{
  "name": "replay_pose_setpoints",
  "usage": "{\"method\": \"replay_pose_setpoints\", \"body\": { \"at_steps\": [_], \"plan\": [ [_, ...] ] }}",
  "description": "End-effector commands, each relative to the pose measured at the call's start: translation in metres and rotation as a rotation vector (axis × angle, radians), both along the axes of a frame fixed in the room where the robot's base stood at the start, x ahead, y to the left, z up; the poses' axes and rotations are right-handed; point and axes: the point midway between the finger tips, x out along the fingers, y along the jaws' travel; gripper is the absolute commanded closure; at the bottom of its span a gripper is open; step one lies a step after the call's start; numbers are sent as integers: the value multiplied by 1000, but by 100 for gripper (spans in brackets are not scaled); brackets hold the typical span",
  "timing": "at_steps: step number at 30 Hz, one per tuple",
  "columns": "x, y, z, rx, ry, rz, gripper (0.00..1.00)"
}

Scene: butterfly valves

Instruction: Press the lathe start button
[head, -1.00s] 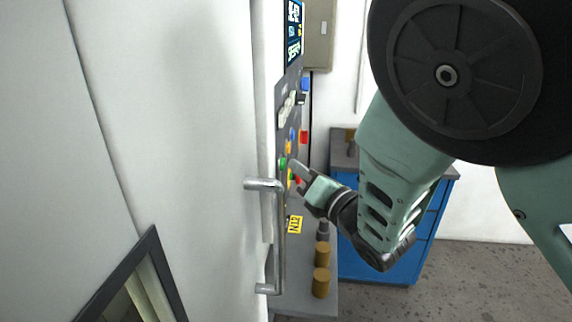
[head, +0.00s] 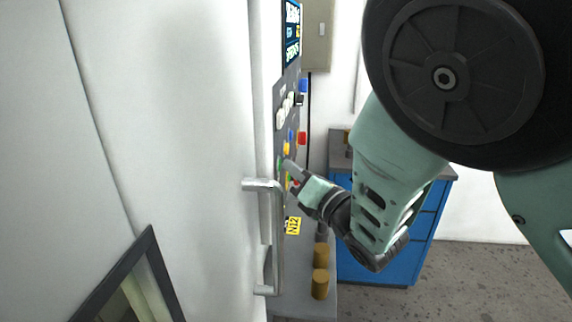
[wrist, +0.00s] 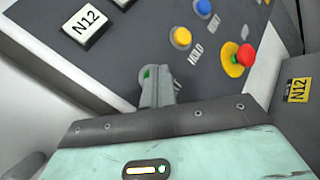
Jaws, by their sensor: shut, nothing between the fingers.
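A green button (wrist: 147,72) shows as a small patch at my fingertips in the wrist view; the fingers hide most of it and its label. In the head view the green (head: 279,163) is on the dark control panel, just left of my fingertips. My gripper (head: 289,166) is shut and empty, its tip pointing at the panel. In the wrist view my gripper (wrist: 158,76) overlaps the green patch. I cannot tell whether the tip touches the button or how far it is pressed.
A door handle (head: 279,240) stands out below. A blue cabinet (head: 385,262) stands behind my arm.

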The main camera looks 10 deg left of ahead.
Motion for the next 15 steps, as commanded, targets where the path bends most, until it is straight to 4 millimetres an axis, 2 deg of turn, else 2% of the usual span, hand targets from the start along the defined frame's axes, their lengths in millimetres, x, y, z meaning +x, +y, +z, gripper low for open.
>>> {"method": "replay_pose_setpoints", "body": {
  "at_steps": [8,15],
  "plan": [
    [0,0,0,0,0,1,100],
    [0,-9,-1,-2,0,0,100]
  ]
}}
